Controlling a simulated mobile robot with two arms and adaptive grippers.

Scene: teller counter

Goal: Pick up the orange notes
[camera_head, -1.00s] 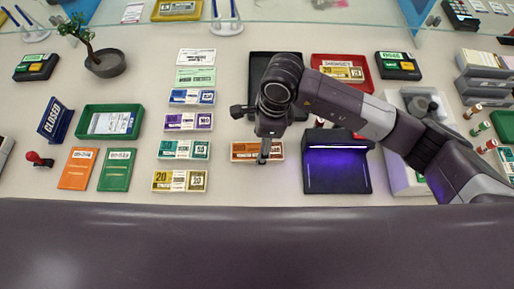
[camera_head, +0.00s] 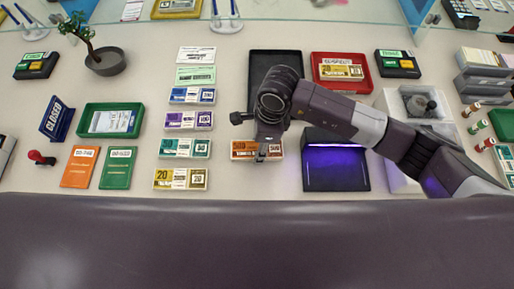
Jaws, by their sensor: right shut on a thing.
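The orange notes (camera_head: 242,150) are a banded bundle marked 500, lying to the right of the column of other note bundles. My right gripper (camera_head: 262,155) reaches down over the bundle from above and is shut on it. Its fingers and the wrist above them hide part of the bundle's middle and right side. I cannot tell whether the bundle touches the counter. My left gripper is not in view.
Blue, purple, green and yellow note bundles (camera_head: 180,179) lie in a column to the left. A dark device with a purple light (camera_head: 335,178) stands close on the right. A black tray (camera_head: 262,62) and a red tray (camera_head: 365,60) lie behind. Bare counter shows in front.

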